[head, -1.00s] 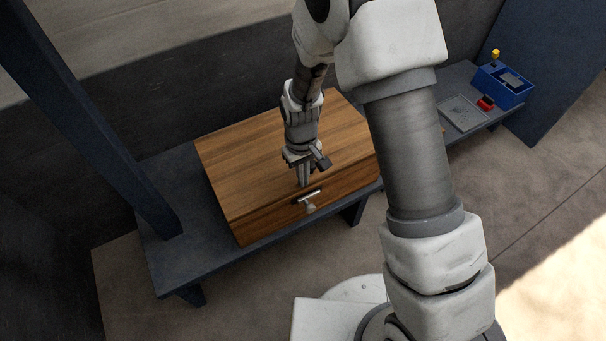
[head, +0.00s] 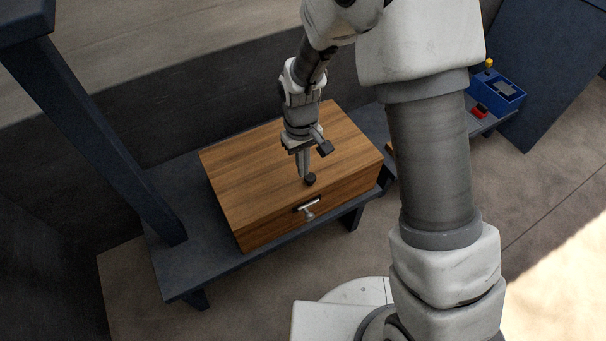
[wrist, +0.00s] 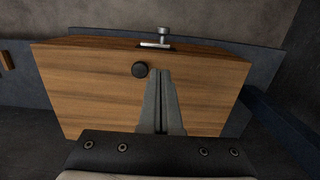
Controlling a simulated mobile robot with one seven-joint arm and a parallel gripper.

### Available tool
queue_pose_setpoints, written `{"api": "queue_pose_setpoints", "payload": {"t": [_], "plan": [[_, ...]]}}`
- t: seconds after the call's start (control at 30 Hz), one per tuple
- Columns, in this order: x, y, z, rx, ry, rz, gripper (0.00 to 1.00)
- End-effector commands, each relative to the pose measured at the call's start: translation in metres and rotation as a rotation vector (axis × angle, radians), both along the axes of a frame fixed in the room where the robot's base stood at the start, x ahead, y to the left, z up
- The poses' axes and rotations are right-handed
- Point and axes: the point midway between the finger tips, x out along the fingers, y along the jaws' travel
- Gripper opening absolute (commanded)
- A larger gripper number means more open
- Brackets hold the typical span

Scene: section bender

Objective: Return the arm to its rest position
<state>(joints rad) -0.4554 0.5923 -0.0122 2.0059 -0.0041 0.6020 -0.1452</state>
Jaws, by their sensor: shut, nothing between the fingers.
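My gripper (head: 304,172) is shut and empty, pointing down above the front part of the wooden box's top. In the wrist view its two fingers (wrist: 160,75) lie together over the box top. The wooden box (head: 260,170) sits on a dark bench, with a metal latch or handle (head: 308,209) on its front face. I cannot tell the exact height of the fingertips above the lid.
The dark bench (head: 180,270) has a slanted post (head: 110,140) at left. A blue box (head: 500,90) with a yellow-topped part and a red piece (head: 479,111) sit at the far right. Open floor (head: 540,190) lies at right.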

Motion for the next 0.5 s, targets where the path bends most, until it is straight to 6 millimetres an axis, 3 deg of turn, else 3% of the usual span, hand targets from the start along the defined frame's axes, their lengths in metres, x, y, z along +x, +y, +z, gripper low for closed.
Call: {"api": "queue_pose_setpoints", "payload": {"t": [0.03, 0.2, 0.5], "plan": [[0.000, 0.000, 0.012, 0.001, -0.002, 0.000, 0.00], [0.000, 0.000, 0.029, 0.001, -0.001, 0.000, 0.00], [0.000, 0.000, 0.033, 0.000, 0.000, -0.001, 0.00]]}}
